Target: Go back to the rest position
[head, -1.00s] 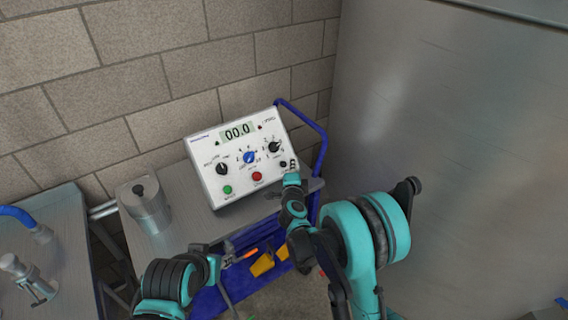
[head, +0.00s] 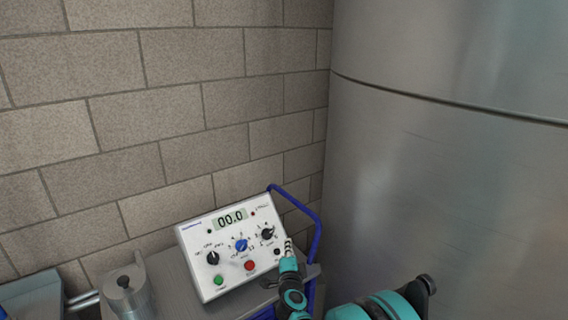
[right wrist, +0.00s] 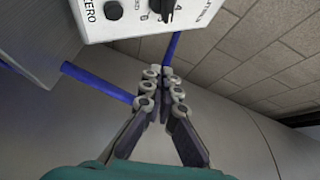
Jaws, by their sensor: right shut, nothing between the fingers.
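My right gripper (head: 289,246) is at the right edge of a white control box (head: 232,262), whose display reads 00.0. In the right wrist view my right gripper (right wrist: 163,85) has its fingers together with nothing between them. The box (right wrist: 130,32) shows above the fingertips there, with part of a black knob (right wrist: 168,12). In the head view the fingertips overlap the box's right side; I cannot tell whether they touch it. My left gripper is not in either current view.
The box stands on a grey cart top (head: 178,278) with a blue handle (head: 317,238). A metal canister (head: 130,292) stands left of the box. A brick wall (head: 150,110) is behind, and a large steel tank (head: 450,190) fills the right side.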

